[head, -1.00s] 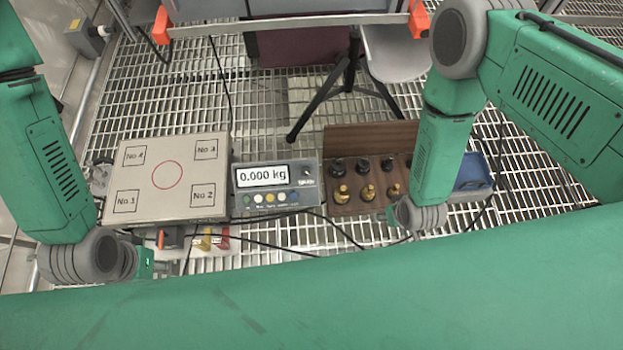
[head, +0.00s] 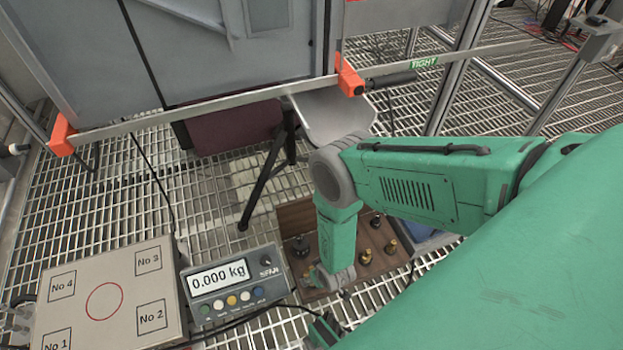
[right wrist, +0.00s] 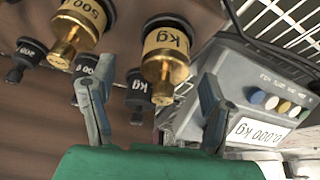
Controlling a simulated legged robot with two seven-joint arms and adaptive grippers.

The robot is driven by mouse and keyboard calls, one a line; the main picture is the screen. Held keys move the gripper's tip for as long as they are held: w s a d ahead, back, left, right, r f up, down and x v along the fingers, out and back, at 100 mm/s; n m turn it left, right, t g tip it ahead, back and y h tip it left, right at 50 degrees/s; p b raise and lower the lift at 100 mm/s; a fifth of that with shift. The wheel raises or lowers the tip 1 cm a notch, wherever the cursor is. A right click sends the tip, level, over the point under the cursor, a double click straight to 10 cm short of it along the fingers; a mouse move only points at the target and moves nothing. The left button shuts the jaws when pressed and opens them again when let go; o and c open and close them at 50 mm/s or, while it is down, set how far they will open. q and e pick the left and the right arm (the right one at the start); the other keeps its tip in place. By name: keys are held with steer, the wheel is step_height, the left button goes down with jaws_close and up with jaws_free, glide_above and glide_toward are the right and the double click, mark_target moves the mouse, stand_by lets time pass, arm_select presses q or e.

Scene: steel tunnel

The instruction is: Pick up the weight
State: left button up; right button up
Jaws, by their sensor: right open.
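Several brass-and-black weights stand in a brown wooden box (head: 296,214), partly hidden by my right arm in the head view. One brass knob (head: 390,247) shows at the box's right side. In the right wrist view, my right gripper (right wrist: 146,85) is open and empty, its two fingers spread. A weight marked "kg" (right wrist: 165,62) appears between and beyond the fingertips. A weight marked "500" (right wrist: 78,35) is left of it, near the left finger. Smaller black weights (right wrist: 138,92) stand behind. I cannot tell whether a finger touches any weight. My left gripper is not in view.
The scale platform (head: 70,268), marked No 1 to No 4 around a red circle, is empty at lower left. Its display (head: 240,275) reads 0.000 kg and stands beside the box. A tripod leg (head: 262,190) stands behind. The floor is metal grating (head: 215,185).

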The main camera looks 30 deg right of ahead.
steer(key=b+x, duration=0.2)
steer(key=x, duration=0.1)
steer(key=b+x, duration=0.1)
steer(key=x, duration=0.1)
steer(key=shift+a, duration=0.4)
steer(key=shift+c, duration=0.4)
jaws_close()
